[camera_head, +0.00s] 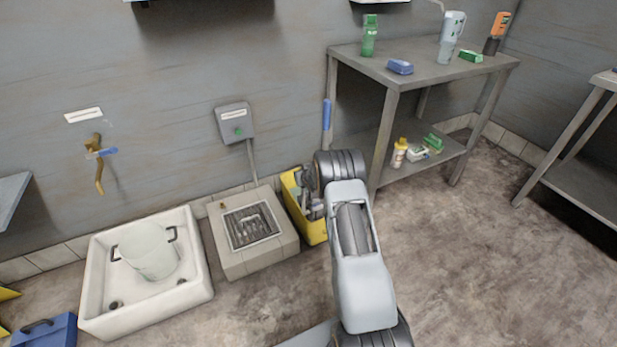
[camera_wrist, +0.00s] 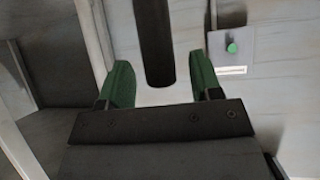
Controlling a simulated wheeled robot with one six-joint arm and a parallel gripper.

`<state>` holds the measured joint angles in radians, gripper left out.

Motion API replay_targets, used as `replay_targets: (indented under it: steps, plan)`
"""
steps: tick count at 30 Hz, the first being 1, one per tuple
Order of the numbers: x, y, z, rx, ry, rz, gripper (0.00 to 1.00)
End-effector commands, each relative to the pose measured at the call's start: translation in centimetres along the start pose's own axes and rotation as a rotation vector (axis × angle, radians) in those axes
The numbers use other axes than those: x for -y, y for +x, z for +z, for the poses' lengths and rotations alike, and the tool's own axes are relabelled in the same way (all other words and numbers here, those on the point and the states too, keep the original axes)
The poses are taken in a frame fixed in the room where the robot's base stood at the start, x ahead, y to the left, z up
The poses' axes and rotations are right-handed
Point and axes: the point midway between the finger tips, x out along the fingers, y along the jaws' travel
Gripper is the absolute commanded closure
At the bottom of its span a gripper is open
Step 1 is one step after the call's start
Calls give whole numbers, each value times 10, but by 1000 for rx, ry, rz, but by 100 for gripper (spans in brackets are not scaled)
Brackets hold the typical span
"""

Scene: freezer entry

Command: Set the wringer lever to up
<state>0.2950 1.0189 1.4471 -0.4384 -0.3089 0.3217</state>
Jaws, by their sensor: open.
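The yellow mop bucket (camera_head: 307,219) stands on the floor, partly hidden by my arm. A blue grip (camera_head: 327,114), apparently the end of the wringer lever, stands upright above it. The lever's lower part is hidden behind my arm. In the wrist view my gripper (camera_wrist: 158,82) has its two green fingers spread apart. A dark rod (camera_wrist: 153,40) with a rounded end reaches into the gap between them, apart from both; it looks like the lever. In the head view my gripper's fingers cannot be made out over the bucket.
A metal table (camera_head: 430,68) with bottles stands right of the bucket, one leg close to my arm. Left are a tiled floor drain (camera_head: 228,257) and a white basin (camera_head: 190,297). A grey box with a green button (camera_head: 234,121) is on the wall. Floor at right is clear.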

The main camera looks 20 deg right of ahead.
Motion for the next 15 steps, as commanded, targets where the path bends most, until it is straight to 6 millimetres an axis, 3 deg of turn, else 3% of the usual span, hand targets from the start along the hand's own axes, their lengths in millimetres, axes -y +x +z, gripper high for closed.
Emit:
replay_targets:
  steps: [9,15]
  plan:
    - [0,-64,-2,-1,-1,0,41]
    - [0,-95,-2,-2,0,1,41]
